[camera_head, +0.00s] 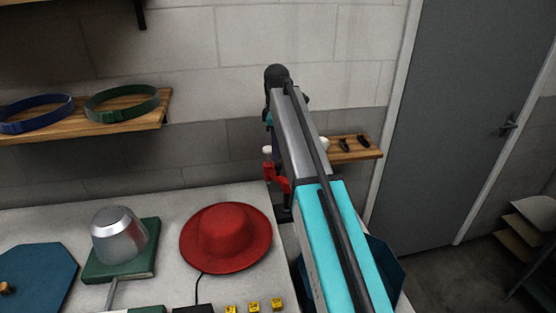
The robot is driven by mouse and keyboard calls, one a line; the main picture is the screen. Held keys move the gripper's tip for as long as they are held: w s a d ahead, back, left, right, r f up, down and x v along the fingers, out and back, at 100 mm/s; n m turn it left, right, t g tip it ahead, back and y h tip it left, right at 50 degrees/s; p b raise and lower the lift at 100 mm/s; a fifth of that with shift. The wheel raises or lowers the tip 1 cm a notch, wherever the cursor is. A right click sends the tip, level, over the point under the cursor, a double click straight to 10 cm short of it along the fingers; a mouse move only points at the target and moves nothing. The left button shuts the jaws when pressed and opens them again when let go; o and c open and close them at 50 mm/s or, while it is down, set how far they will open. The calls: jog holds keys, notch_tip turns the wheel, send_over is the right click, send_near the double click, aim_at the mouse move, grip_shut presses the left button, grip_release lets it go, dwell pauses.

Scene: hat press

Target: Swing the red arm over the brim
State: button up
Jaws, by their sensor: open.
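A red felt hat (221,225) with a wide round brim lies crown up on the pale table. A red arm (274,177) with a white knob (267,150) on top stands at the table's far right edge, to the right of and behind the hat. The red arm is clear of the brim in the picture. My own arm runs up the middle of the view and hides part of the red arm and its dark mount. My gripper cannot be made out; the arm's far links cover that area.
Left of the hat, a metal dome (119,236) sits on a green block (104,270), beside a blue plate (38,278). Yellow blocks (253,306) sit at the front. A shelf (90,128) holds blue and green bands. A small shelf (360,153) is behind my arm.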

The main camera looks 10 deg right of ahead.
aim_at(278, 164)
jog(key=shift+w+f+p, duration=0.15)
jog(key=shift+f+p, duration=0.65)
jog(key=shift+f, duration=2.35)
jog(key=shift+c, duration=0.4)
jog(key=shift+d, duration=0.15)
grip_shut()
